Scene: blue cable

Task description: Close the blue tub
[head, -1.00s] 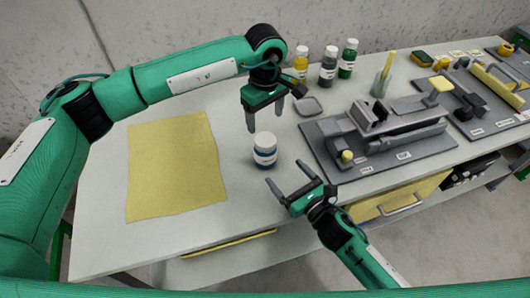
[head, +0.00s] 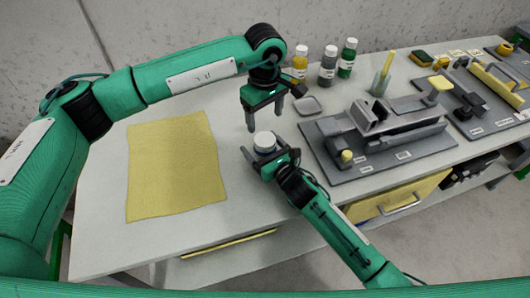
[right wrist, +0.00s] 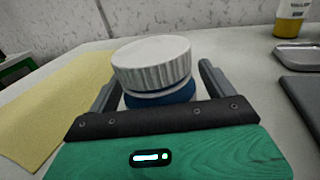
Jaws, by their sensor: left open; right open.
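The blue tub (head: 265,147) is a small jar with a white ribbed lid (right wrist: 153,62) on top. It stands on the table between my two grippers. In the right wrist view, the blue body (right wrist: 162,95) shows under the lid, with a pale ring between them. The lid looks slightly tilted; I cannot tell how tightly it sits. My right gripper (head: 263,152) is open, low, with one finger on each side of the tub. Its body hides the tub's lower part. My left gripper (head: 264,118) is open and empty, pointing down just above and behind the tub.
A yellow cloth (head: 175,167) lies flat to the left. A grey fixture (head: 380,140) stands to the right, with a small grey dish (head: 309,105) behind the tub. Several bottles, including a green one (head: 347,58), stand at the back. The table is clear between cloth and tub.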

